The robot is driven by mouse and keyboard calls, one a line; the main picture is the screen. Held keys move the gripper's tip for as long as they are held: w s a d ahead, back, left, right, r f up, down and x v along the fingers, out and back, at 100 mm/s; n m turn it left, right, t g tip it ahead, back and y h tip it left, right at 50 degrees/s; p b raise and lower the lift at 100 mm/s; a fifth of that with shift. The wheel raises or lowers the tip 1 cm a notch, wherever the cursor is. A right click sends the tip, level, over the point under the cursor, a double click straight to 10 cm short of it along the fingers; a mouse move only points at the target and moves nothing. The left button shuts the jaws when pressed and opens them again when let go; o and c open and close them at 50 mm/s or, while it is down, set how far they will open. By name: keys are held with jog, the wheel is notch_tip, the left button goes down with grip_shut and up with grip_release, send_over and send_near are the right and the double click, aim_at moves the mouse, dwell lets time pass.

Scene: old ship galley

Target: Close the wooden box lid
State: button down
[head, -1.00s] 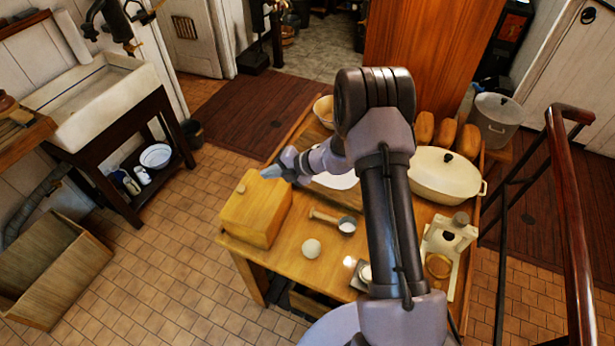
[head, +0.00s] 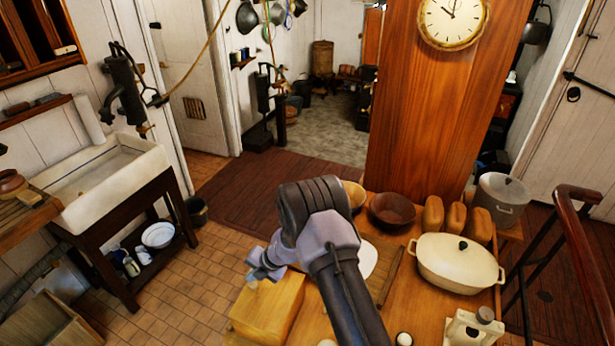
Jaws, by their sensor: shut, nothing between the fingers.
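The wooden box (head: 268,312) sits at the left corner of the wooden table, partly cut off by the bottom of the head view. Its lid looks down flat on the box, with a small pale knob (head: 252,284) near its far left edge. I cannot make out the seam between lid and box. My gripper (head: 258,268) is shut and empty, just behind and above the knob. I cannot tell whether it touches the box. My arm hides part of the table right of the box.
On the table are a dark bowl (head: 392,209), several loaves (head: 455,218), a cream lidded pot (head: 456,264) and a cutting board (head: 387,282). A metal pot (head: 500,199) stands behind at right. A sink (head: 105,180) stands at left. Tiled floor (head: 195,285) is clear left of the table.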

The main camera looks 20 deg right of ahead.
jog(key=shift+b+x, duration=0.6)
jog(key=shift+x, duration=0.6)
jog(key=shift+s, duration=0.1)
